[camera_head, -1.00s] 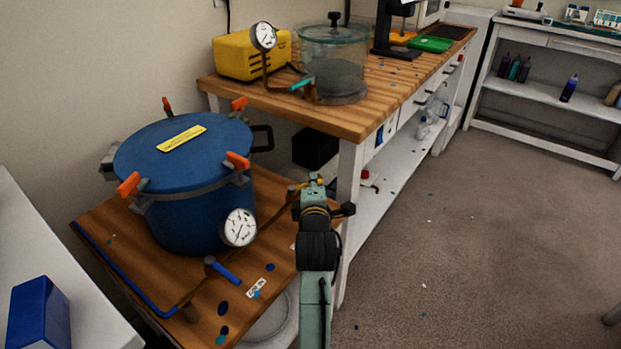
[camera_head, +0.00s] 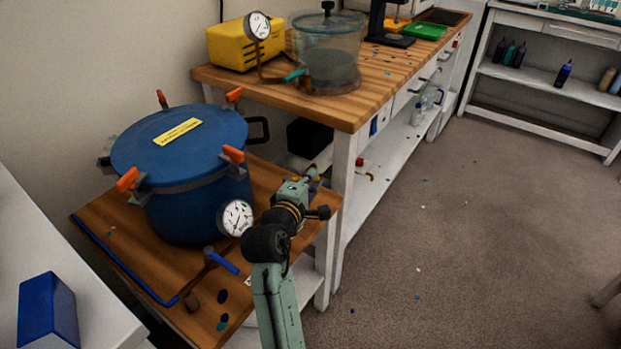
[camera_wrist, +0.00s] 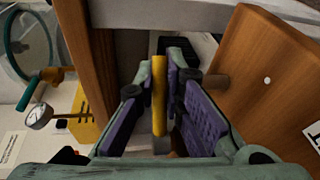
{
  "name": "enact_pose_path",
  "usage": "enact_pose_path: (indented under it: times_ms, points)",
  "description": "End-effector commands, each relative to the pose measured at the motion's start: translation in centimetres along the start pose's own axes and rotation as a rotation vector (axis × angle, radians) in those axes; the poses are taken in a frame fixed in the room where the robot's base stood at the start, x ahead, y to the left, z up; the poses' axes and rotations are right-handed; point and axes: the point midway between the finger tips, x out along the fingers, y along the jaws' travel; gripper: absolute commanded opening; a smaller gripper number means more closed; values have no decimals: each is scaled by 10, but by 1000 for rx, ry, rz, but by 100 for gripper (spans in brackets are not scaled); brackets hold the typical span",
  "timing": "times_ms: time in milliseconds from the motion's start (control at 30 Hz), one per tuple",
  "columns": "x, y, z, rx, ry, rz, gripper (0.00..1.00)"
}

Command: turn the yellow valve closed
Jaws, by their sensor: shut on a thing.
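The yellow valve's handle (camera_wrist: 159,95) is a narrow yellow bar, upright in the wrist view. It lies between the two purple-padded fingers of my gripper (camera_wrist: 172,85), which is shut on it. In the head view my gripper (camera_head: 312,178) is at the right edge of the low wooden stand, beside the bench leg. There my own arm largely hides the valve.
A blue pressure pot (camera_head: 190,190) with a gauge (camera_head: 235,217) and a blue-handled valve (camera_head: 222,262) stands left of my gripper. The wooden bench (camera_head: 350,110) carries a clear chamber (camera_head: 328,50) and a yellow box (camera_head: 232,45). Open floor lies right.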

Motion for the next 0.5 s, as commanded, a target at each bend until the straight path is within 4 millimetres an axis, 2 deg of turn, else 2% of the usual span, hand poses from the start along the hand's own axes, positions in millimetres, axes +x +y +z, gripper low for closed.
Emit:
enact_pose_path:
  times_ms: [167,200,300,500]
  points:
    - [0,1,0,-1,0,1,0]
    - [0,1,0,-1,0,1,12]
    - [0,0,0,-1,0,1,19]
    - [0,0,0,-1,1,0,19]
